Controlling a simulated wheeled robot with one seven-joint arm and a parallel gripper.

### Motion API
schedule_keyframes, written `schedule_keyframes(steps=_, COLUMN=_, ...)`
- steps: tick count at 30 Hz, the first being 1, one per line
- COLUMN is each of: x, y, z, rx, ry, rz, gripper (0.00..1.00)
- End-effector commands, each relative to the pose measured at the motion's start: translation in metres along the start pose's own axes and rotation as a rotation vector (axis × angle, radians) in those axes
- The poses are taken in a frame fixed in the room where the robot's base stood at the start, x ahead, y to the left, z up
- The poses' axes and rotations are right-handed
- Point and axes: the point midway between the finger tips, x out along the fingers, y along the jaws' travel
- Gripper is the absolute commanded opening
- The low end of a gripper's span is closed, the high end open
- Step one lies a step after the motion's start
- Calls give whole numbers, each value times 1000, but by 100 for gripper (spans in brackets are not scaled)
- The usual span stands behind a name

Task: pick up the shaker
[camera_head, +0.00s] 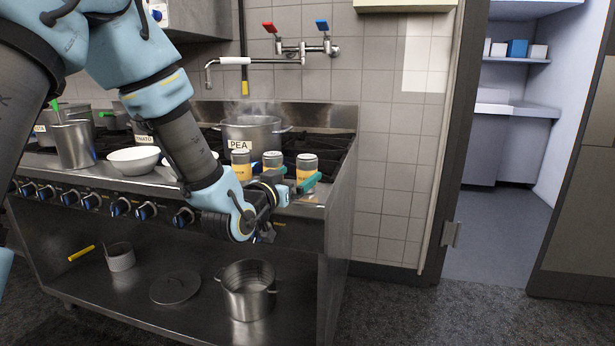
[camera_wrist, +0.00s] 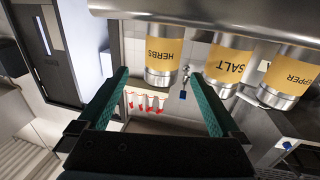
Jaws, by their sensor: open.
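Three shakers with yellow labels and silver caps stand in a row at the stove's front right corner. The herbs shaker (camera_head: 307,162) is the rightmost in the head view, the salt shaker (camera_head: 273,157) is in the middle, and the pepper shaker (camera_head: 241,164) is on the left. The wrist view is upside down and shows the herbs (camera_wrist: 164,52), salt (camera_wrist: 229,66) and pepper (camera_wrist: 290,72) labels. My gripper (camera_head: 298,178) is open with teal fingers, in front of the herbs shaker. In the wrist view the herbs shaker appears between and beyond the fingertips (camera_wrist: 159,75); contact is not visible.
A steaming pot labelled PEA (camera_head: 252,132) stands behind the shakers. A white bowl (camera_head: 133,160) and a metal pot (camera_head: 74,145) are further left on the stove. Below, the shelf holds a pot (camera_head: 248,290) and a lid (camera_head: 175,287). The floor at right is clear.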

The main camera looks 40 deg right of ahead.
Motion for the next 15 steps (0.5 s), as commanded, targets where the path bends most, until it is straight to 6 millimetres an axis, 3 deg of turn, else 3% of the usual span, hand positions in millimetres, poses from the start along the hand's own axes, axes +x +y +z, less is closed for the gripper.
schedule_keyframes(steps=3, x=20, y=-1, z=-2, rx=-1, ry=0, rz=-2, gripper=100)
schedule_keyframes(steps=15, x=60, y=-1, z=-2, rx=-1, ry=-3, rz=-3, gripper=100)
